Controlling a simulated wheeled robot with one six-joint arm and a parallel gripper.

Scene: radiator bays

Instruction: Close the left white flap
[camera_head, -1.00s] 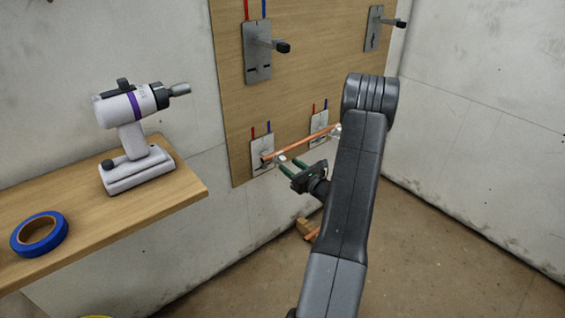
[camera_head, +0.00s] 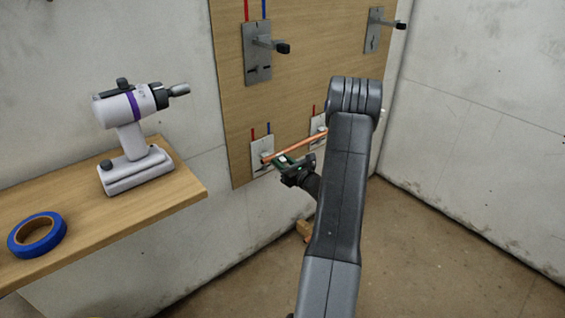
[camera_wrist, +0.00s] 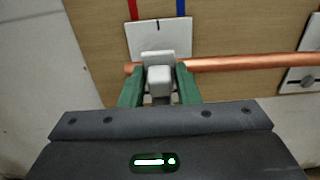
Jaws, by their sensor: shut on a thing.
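The left white flap (camera_wrist: 160,80) is a small pale block on the left lower bracket plate (camera_wrist: 143,37). It sits between the green fingers of my gripper (camera_wrist: 160,84), which is shut on it. A copper pipe (camera_wrist: 235,64) runs across at the flap and on to the right. In the head view my gripper (camera_head: 284,164) is at the left end of the copper pipe (camera_head: 298,146), by the left plate (camera_head: 262,168). The flap is mostly hidden there. I cannot tell how far it is turned.
The right lower plate (camera_head: 318,127) holds the pipe's other end, partly behind my arm. Two upper brackets (camera_head: 258,55) (camera_head: 372,30) stick out from the wooden board (camera_head: 222,100). A shelf (camera_head: 110,215) at left carries a drill (camera_head: 128,140) and blue tape (camera_head: 37,236).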

